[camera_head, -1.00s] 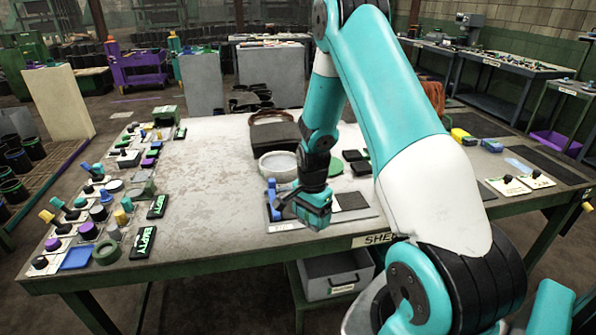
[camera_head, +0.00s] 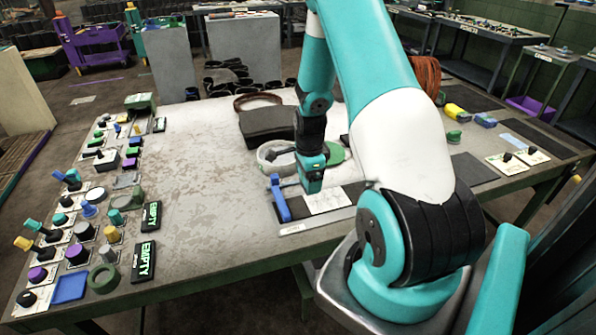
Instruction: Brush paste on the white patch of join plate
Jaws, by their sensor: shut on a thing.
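The join plate (camera_head: 296,228) lies on the table near its front edge. Its white patch (camera_head: 330,201) shows in the middle, with a dark area (camera_head: 354,192) to the right and an upright blue bar (camera_head: 280,203) at the left. My gripper (camera_head: 311,188) is above the patch's far left part, pointing down. It is shut on what looks like the brush; a thin grey piece (camera_head: 289,183) sticks out left towards the blue bar. The rest of the brush and its tip are hidden or too small to tell. A white tub (camera_head: 268,163) stands behind the gripper; its contents are unclear.
A green disc (camera_head: 335,153) and a dark block (camera_head: 268,122) lie near the tub. Sorted small parts and EMPTY signs (camera_head: 144,262) fill the table's left side. The table (camera_head: 205,195) between them and the plate is bare.

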